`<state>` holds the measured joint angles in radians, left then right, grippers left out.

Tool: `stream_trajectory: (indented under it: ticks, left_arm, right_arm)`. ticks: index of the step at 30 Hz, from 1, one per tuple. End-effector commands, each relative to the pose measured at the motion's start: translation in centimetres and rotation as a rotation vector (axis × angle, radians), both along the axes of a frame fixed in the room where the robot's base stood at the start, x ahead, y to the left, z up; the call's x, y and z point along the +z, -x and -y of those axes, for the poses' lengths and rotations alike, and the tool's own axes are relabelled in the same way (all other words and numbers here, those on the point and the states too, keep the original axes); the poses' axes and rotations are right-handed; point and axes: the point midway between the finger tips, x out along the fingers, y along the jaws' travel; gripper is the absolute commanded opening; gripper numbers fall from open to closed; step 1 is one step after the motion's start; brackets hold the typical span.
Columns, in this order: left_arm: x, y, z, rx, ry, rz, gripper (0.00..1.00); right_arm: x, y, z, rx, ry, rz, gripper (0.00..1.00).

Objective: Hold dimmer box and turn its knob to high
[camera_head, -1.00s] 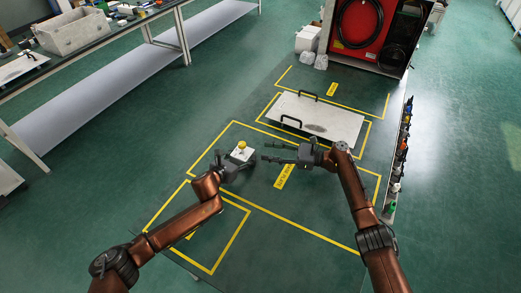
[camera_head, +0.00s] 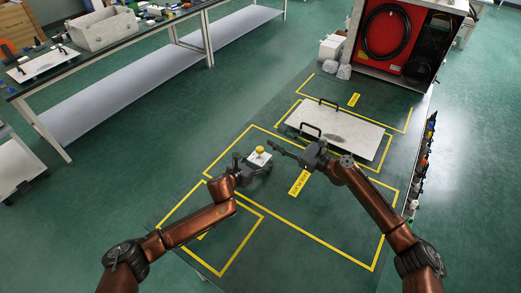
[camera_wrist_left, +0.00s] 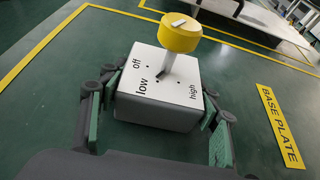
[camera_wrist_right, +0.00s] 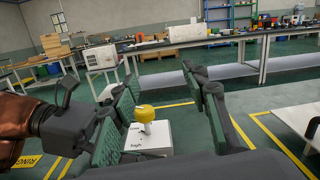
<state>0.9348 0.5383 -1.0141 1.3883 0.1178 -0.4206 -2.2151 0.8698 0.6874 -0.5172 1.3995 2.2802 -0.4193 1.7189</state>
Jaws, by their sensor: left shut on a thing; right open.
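The dimmer box (camera_head: 262,160) is a small white box with a yellow knob (camera_head: 260,149) on top, standing on the dark green work surface. In the left wrist view the box (camera_wrist_left: 158,95) shows the words off, low and high, and the yellow knob (camera_wrist_left: 180,33) stands on a grey stem. My left gripper (camera_head: 252,167) is shut on the box, one finger at each side. My right gripper (camera_head: 279,148) is open, just right of the box. In the right wrist view the knob (camera_wrist_right: 146,113) appears beyond and between the open fingers, apart from them.
A white plate with two black handles (camera_head: 350,133) lies up and right. A red-fronted cabinet (camera_head: 388,38) stands behind it. Several small coloured items line the right edge (camera_head: 425,155). Yellow lines and a BASE PLATE label (camera_head: 299,183) mark the surface. A long bench (camera_head: 120,45) is at upper left.

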Motion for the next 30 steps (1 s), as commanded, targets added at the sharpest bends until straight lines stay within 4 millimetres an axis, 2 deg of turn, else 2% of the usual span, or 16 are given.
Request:
stream_trajectory:
  ticks: [4,7,12,18,23,30]
  left_arm:
    - [-0.2,0.0,-0.1,0.002,-0.002,-0.003,0.26]
    - [-0.2,0.0,-0.1,0.002,-0.002,-0.003,0.26]
    - [-0.2,0.0,-0.1,0.002,-0.002,-0.003,0.26]
    - [-0.2,0.0,-0.1,0.001,-0.001,-0.003,0.26]
    - [-0.2,0.0,-0.1,0.001,-0.001,-0.003,0.26]
    - [-0.2,0.0,-0.1,0.001,-0.002,-0.002,0.26]
  right_arm:
    - [-0.7,2.2,-1.3,-0.085,-0.023,-0.02,0.42]
    - [-2.0,3.9,-1.6,-0.147,-0.04,-0.054,0.42]
    - [-4.7,6.8,-1.2,-0.239,-0.054,-0.121,0.42]
    - [-6.7,8.7,-0.5,-0.302,-0.055,-0.169,0.42]
    - [-6.9,8.0,-1.1,-0.313,-0.057,-0.176,0.42]
    - [-6.8,4.4,-3.8,-0.311,-0.058,-0.176,0.42]
